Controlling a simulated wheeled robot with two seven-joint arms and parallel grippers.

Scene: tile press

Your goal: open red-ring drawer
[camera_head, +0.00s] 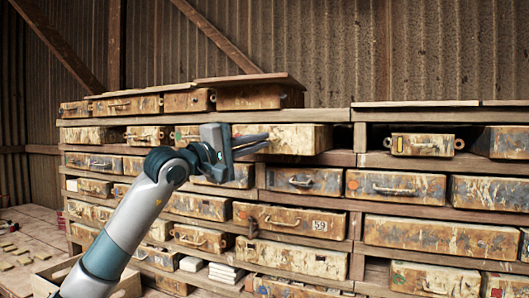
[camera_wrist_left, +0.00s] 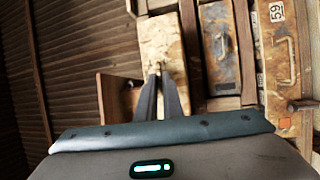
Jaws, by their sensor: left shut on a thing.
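My left gripper (camera_head: 266,141) reaches up to a worn, rust-and-cream drawer (camera_head: 300,139) in the upper row of the rack. Its fingers are shut on that drawer's handle, which they mostly hide. The same drawer (camera_wrist_left: 157,36) shows in the left wrist view, with my two dark fingers (camera_wrist_left: 163,84) close together against its front. The drawer appears to stand a little out from the rack. I cannot make out a red ring on it; the fingers cover part of its front. My right gripper is not in view.
A wooden rack (camera_head: 345,159) holds several rows of similar drawers, one marked 59 (camera_head: 318,225). Loose boards (camera_head: 250,80) lie on its top. At lower left stands a wooden table (camera_head: 30,222) with small tiles. Open room is in front of the rack.

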